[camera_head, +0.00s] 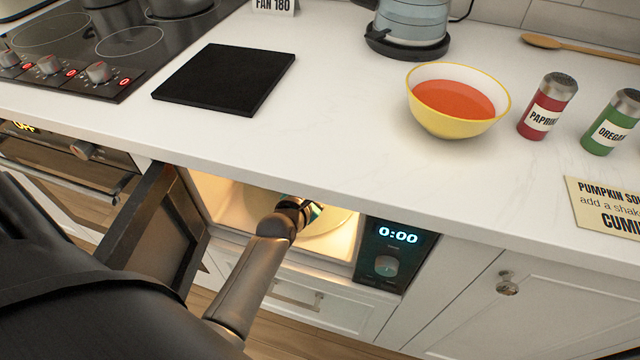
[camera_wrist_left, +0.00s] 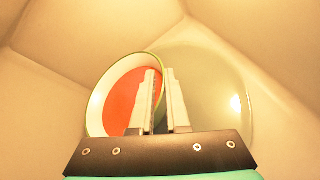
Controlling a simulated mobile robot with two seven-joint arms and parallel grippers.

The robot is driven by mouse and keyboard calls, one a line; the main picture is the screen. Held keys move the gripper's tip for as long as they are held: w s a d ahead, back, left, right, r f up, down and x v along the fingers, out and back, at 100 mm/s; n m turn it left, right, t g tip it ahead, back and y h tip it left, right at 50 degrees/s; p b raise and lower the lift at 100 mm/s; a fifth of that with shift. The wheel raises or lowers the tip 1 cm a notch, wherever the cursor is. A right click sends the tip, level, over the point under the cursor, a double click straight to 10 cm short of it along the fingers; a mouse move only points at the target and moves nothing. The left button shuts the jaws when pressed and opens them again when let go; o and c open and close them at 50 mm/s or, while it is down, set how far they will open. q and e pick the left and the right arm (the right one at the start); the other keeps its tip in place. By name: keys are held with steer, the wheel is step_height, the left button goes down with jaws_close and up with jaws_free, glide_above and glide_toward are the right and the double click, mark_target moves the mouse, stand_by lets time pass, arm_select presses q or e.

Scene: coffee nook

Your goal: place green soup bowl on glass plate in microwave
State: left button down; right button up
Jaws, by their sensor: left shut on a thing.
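The green soup bowl (camera_wrist_left: 122,98), with a green rim, white inner wall and orange-red soup, is inside the microwave in the left wrist view. My left gripper (camera_wrist_left: 162,85) is shut on its right rim, one finger inside and one outside. The round glass plate (camera_wrist_left: 220,90) lies beside and partly behind the bowl; whether the bowl touches it I cannot tell. In the head view my left gripper (camera_head: 308,211) reaches into the lit microwave (camera_head: 388,262) over the glass plate (camera_head: 335,224), and the bowl is hidden there. My right gripper is not in view.
The microwave door (camera_head: 165,235) stands open at the left of the opening. The countertop (camera_head: 330,130) overhangs it from above. On the counter are a yellow soup bowl (camera_head: 440,120), a paprika shaker (camera_head: 547,107), an oregano shaker (camera_head: 611,123) and a black board (camera_head: 225,78).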

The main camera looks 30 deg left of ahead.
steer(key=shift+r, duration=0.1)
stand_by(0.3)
arm_select(q)
steer(key=c, duration=1.3)
jaws_free()
steer(key=shift+f, duration=0.1)
steer(key=o, duration=0.4)
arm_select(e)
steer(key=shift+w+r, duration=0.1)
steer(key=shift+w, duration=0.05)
